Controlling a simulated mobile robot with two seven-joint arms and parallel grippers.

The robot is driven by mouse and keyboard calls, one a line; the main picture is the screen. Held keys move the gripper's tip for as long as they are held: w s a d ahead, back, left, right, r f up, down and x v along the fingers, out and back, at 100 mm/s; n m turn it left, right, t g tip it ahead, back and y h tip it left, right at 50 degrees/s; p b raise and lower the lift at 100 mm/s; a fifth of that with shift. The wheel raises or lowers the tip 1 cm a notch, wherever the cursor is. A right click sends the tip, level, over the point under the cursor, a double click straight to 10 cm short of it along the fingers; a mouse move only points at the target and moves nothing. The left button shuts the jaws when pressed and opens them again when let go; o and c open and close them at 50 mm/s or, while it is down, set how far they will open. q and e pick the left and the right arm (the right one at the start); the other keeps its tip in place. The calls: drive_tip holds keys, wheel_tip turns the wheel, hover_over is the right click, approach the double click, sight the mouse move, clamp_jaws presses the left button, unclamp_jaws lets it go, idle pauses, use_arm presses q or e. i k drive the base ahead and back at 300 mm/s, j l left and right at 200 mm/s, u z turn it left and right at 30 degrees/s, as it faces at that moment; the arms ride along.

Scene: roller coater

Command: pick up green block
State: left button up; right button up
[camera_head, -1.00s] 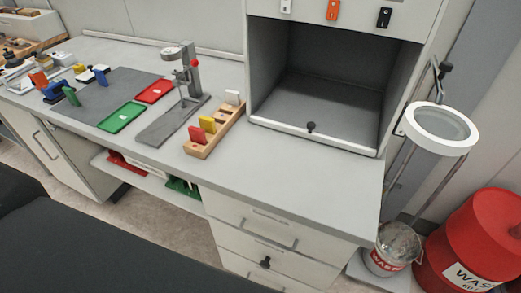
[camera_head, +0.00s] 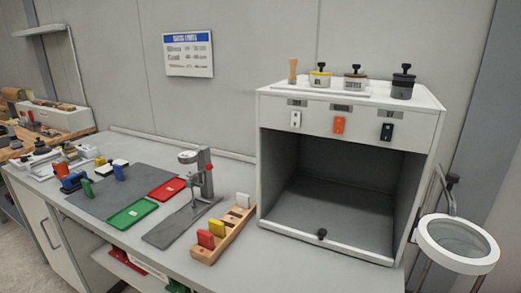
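A small green block (camera_head: 87,187) stands upright on the dark grey mat (camera_head: 105,205) at the left of the bench. A blue block (camera_head: 72,183) is beside it on the left, and another blue block (camera_head: 119,172) stands to its right. A flat green tray (camera_head: 132,214) lies on the mat in front of the green block, toward the right. Neither of my grippers is in view.
A gauge stand (camera_head: 204,175) and a wooden rack (camera_head: 224,236) with red, yellow and white pieces stand mid-bench. A red tray (camera_head: 167,188) lies behind the green one. A grey open-fronted cabinet (camera_head: 420,128) and ring lamp (camera_head: 458,243) are at right.

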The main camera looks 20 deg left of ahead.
sight(86, 185)
drive_tip(key=u, duration=2)
drive_tip(key=i+j, duration=0.8)
drive_tip(key=i+j+u, duration=0.1)
drive_tip(key=i+j, duration=0.7)
drive_tip(key=i, duration=0.2)
drive_tip(key=i+l, duration=0.25)
